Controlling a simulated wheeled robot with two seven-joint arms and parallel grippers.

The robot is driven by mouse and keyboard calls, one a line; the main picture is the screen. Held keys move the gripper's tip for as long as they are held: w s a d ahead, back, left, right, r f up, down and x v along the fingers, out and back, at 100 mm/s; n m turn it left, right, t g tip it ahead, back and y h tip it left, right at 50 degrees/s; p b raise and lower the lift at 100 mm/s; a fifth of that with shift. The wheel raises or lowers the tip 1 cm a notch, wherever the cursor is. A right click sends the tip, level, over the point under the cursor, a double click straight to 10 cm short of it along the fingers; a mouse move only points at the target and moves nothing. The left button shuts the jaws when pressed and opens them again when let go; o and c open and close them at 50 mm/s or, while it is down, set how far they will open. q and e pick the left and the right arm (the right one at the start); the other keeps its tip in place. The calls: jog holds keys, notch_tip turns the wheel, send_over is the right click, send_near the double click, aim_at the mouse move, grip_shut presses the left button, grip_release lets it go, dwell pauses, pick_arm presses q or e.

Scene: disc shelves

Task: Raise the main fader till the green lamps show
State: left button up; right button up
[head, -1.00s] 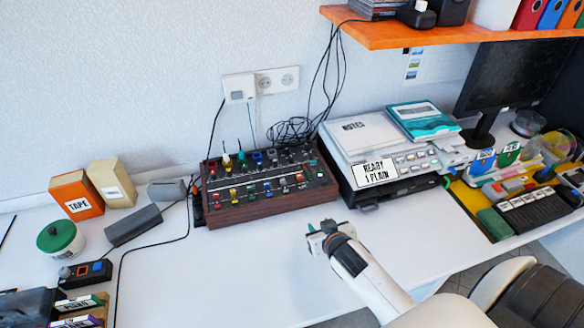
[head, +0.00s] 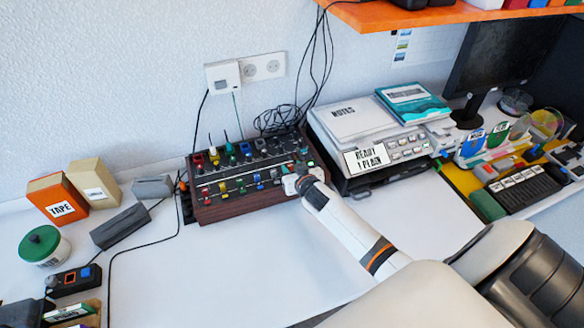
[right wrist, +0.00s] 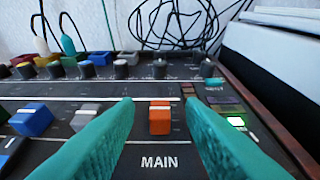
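The mixer (head: 240,207) is a dark panel with wooden sides and coloured knobs and faders, standing against the wall. In the right wrist view, the orange main fader cap (right wrist: 160,118) stands above the word MAIN (right wrist: 159,162). My right gripper (right wrist: 163,112) is open, with one teal finger on each side of the orange cap and visible gaps between. It also shows in the head view (head: 297,181) at the mixer's front right corner. Right of it is a lamp column; the lowest lamp (right wrist: 236,122) glows pale, and those above look dim (right wrist: 224,99). My left gripper is out of view.
A blue fader cap (right wrist: 32,119) and a grey one (right wrist: 85,117) sit left of the main fader. A printer-like device (head: 365,160) stands close right of the mixer. Black cables (head: 280,120) lie behind. The white table in front (head: 220,270) is clear.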

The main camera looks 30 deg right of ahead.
aim_at(289, 162)
jog(key=shift+w+d+f, duration=0.1)
jog(key=shift+w+f, duration=0.1)
jog(key=shift+w, duration=0.35)
jog(key=shift+c, duration=0.9)
grip_shut()
jog(key=shift+w+d+b, duration=0.2)
jog(key=shift+w+b, duration=0.1)
jog(key=shift+w, duration=0.4)
jog(key=shift+w+d+b, duration=0.15)
jog(key=shift+w+b, duration=0.1)
jog(key=shift+w, duration=0.4)
jog(key=shift+o, duration=0.9)
grip_release()
jog(key=shift+s, duration=0.15)
